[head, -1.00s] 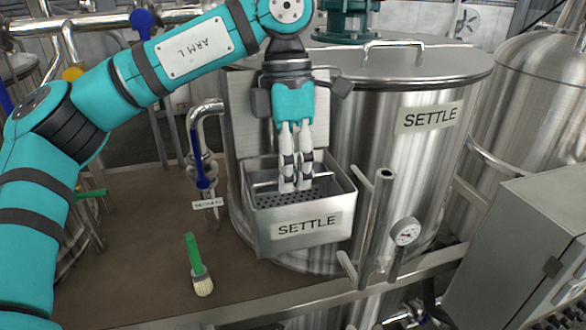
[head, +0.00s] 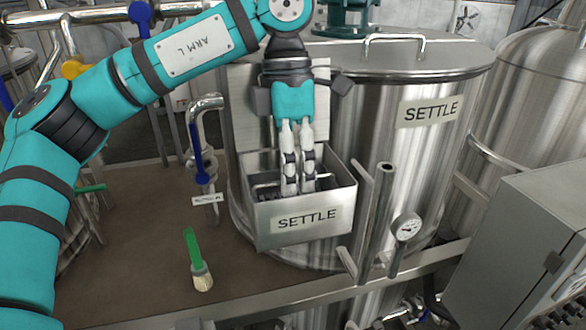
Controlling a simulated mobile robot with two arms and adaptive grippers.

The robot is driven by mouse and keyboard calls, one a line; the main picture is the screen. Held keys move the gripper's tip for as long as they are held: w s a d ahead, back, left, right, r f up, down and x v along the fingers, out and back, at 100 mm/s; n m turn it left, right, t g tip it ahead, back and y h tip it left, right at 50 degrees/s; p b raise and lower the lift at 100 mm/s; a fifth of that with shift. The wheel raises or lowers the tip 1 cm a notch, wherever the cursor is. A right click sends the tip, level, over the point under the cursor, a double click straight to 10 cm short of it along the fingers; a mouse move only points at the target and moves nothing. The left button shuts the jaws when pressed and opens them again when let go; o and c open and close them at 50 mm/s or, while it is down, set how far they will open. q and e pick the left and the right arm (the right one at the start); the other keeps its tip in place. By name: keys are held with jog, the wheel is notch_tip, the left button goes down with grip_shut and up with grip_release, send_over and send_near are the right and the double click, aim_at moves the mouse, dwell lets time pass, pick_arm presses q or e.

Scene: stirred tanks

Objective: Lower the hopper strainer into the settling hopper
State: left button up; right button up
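The settling hopper (head: 330,215) is an open steel box labelled SETTLE on the front of the big steel tank. My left gripper (head: 298,190) points straight down into its mouth, with its two white fingers close together. They are shut on the wire handle of the hopper strainer (head: 265,194). Only a bit of the handle and a dark perforated patch of the strainer show, inside the hopper below its rim. The hopper's front wall hides the rest, so I cannot tell whether the strainer rests on anything. My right gripper is out of view.
The steel tank (head: 400,150) stands right behind the hopper. A vertical pipe (head: 377,215) and a gauge (head: 407,227) are close on its right. A pipe with a blue-handled valve (head: 200,168) is on its left.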

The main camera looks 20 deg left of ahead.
pick_arm(q)
jog(key=shift+r, duration=0.2)
jog(key=v, duration=1.1)
jog(key=shift+r, duration=0.3)
jog(key=s+d+p+v, duration=0.1)
jog(key=p+v, duration=0.8)
jog(key=shift+s+r, duration=0.3)
jog(key=shift+r, duration=0.35)
